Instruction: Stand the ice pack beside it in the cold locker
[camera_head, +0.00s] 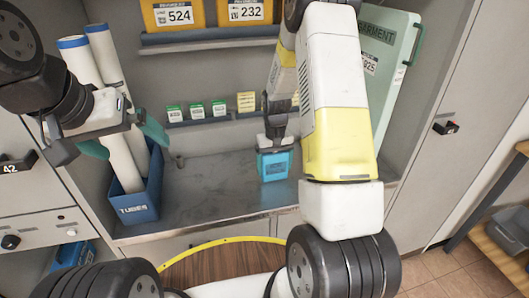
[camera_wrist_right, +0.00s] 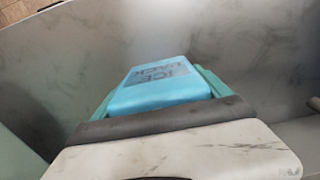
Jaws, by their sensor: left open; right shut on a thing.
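A bright blue ice pack (camera_head: 274,165) is upright in my right gripper (camera_head: 274,147), over the grey metal shelf. In the right wrist view the ice pack (camera_wrist_right: 155,84) shows its "ICE PACK" lettering between the teal fingers of my right gripper (camera_wrist_right: 160,98). I cannot tell whether its lower edge touches the shelf. My left gripper (camera_head: 122,143) is open and empty, in front of the white tubes at the left. No cold locker can be made out for certain.
A blue "TUBES" bin (camera_head: 137,205) with white tubes (camera_head: 117,130) stands at the shelf's left end. Small green-and-white boxes (camera_head: 197,110) line a ledge behind. A pale green garment case (camera_head: 385,65) leans at the right. The metal shelf (camera_head: 220,190) is mostly clear.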

